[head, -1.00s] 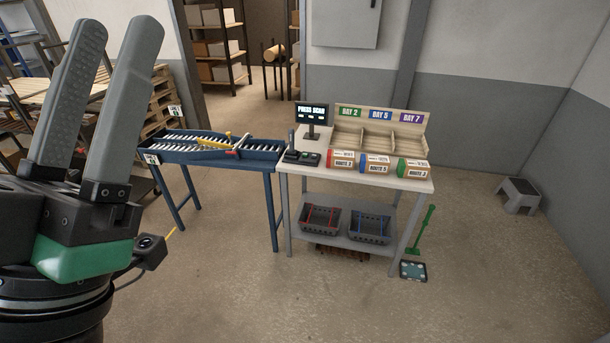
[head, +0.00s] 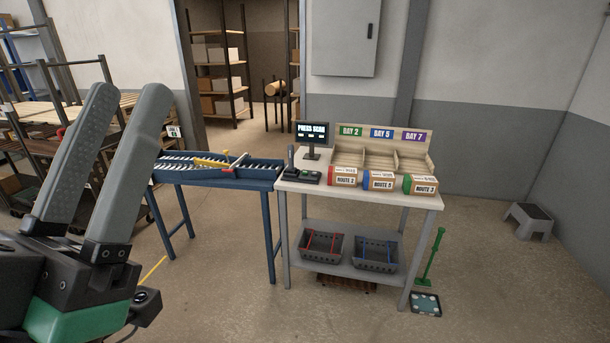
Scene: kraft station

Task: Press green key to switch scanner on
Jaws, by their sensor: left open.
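The scanner (head: 292,160) stands at the left end of the grey table, a dark upright unit. Beside it is a dark key box (head: 311,176) with a small green key (head: 316,175); its details are tiny. A monitor (head: 313,134) behind them reads "PRESS SCAN". My left gripper (head: 133,92) is open and empty at the left of the head view, close to the camera and well apart from the table. My right gripper is not in view.
The table (head: 414,200) holds three route boxes (head: 377,180) before a bay rack (head: 382,157). A blue roller conveyor (head: 219,172) adjoins its left side. Two baskets (head: 322,243) sit on the lower shelf. A step stool (head: 529,220) stands right.

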